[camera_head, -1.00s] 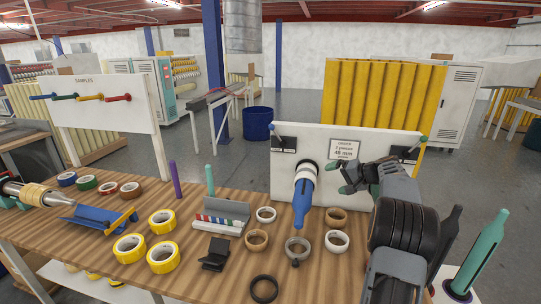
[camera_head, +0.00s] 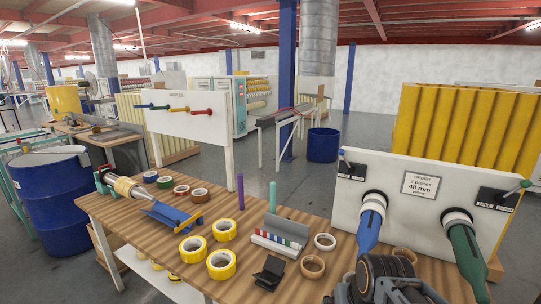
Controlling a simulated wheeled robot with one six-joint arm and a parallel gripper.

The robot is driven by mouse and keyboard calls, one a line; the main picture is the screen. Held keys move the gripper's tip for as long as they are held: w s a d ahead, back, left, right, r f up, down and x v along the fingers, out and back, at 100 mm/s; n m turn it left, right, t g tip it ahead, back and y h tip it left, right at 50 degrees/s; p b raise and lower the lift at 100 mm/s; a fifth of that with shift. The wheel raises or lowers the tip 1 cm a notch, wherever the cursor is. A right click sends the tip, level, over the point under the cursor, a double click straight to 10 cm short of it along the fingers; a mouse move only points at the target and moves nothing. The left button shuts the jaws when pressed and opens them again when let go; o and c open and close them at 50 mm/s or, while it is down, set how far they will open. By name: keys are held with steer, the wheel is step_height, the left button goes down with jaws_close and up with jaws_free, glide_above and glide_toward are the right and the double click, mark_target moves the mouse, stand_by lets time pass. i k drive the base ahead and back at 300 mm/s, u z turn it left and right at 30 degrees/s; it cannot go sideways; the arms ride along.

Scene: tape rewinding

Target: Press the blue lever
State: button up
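A white panel (camera_head: 400,205) stands at the right on the wooden table. A small lever with a blue tip (camera_head: 342,153) sits on a black plate at its upper left, and a small green-tipped lever (camera_head: 525,184) is at its right side. Below them, a large blue handle-shaped part (camera_head: 369,230) and a large green one (camera_head: 466,252) slope down from pale collars. A dark ribbed part of my arm (camera_head: 385,266) shows at the bottom edge, below the blue part and apart from the blue-tipped lever. I cannot make out my gripper's fingers in the current view.
Yellow tape rolls (camera_head: 221,264), a brown ring (camera_head: 312,266), a black stand (camera_head: 269,273) and a grey tray with coloured strips (camera_head: 283,236) lie on the table. A blue bracket (camera_head: 174,216) is farther left. Blue drums (camera_head: 55,200) stand on the floor.

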mark_target(351, 170)
steer(key=u, duration=0.55)
steer(key=k, duration=0.65)
steer(key=u, duration=0.8)
steer(key=i, duration=0.7)
steer(key=z, duration=0.55)
steer(key=i, duration=0.65)
steer(key=z, duration=0.55)
